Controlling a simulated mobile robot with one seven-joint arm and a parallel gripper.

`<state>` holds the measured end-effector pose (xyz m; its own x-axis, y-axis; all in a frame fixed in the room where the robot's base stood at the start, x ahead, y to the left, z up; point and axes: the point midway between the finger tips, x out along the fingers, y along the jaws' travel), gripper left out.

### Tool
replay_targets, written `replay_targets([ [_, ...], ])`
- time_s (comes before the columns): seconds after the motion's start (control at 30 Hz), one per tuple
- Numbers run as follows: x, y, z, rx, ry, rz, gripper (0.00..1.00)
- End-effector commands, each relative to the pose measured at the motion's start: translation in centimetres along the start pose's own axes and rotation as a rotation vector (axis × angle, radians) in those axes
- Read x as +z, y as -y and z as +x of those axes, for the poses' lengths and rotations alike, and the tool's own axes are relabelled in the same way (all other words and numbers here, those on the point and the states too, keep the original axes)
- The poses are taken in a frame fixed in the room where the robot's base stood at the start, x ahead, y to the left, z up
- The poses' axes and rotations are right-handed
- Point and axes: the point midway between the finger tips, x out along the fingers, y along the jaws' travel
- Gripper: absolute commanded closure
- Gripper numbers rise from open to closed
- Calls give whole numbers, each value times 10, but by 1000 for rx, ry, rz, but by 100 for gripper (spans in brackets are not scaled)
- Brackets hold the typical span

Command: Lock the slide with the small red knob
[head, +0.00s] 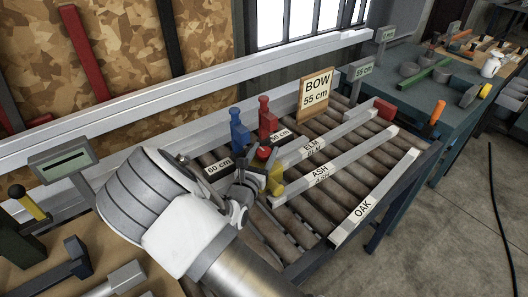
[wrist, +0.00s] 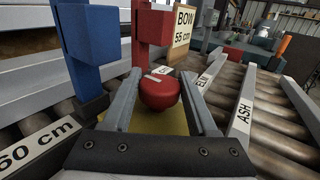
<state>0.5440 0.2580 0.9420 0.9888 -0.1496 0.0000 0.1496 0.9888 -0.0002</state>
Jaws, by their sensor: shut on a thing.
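The small red knob (wrist: 160,92) has a pale mark on its top and sits on a yellow slide (wrist: 150,122). In the wrist view my gripper (wrist: 161,82) has one finger on each side of the knob and is shut on it. In the head view the yellow slide (head: 276,180) stands on the roller table, with the red knob (head: 263,153) at its top. My gripper (head: 258,172) reaches it from the near left and partly hides it. The slide's lower part is mostly hidden in the wrist view.
A blue stop (head: 239,130) and a red stop (head: 267,118) stand just behind the yellow slide. Bars marked ELM (head: 340,135), ASH (head: 345,158) and OAK (head: 375,200) lie on the rollers to the right. A sign (head: 315,93) reads BOW 55 cm.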

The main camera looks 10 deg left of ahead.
Motion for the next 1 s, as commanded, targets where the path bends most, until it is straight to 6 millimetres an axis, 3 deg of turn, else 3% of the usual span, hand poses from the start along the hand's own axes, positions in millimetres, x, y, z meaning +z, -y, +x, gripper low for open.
replay_targets([
  [0.37,-1,-1,0,-176,-1,6,97],
  [1.0,-4,-1,1,-728,-1,4,97],
])
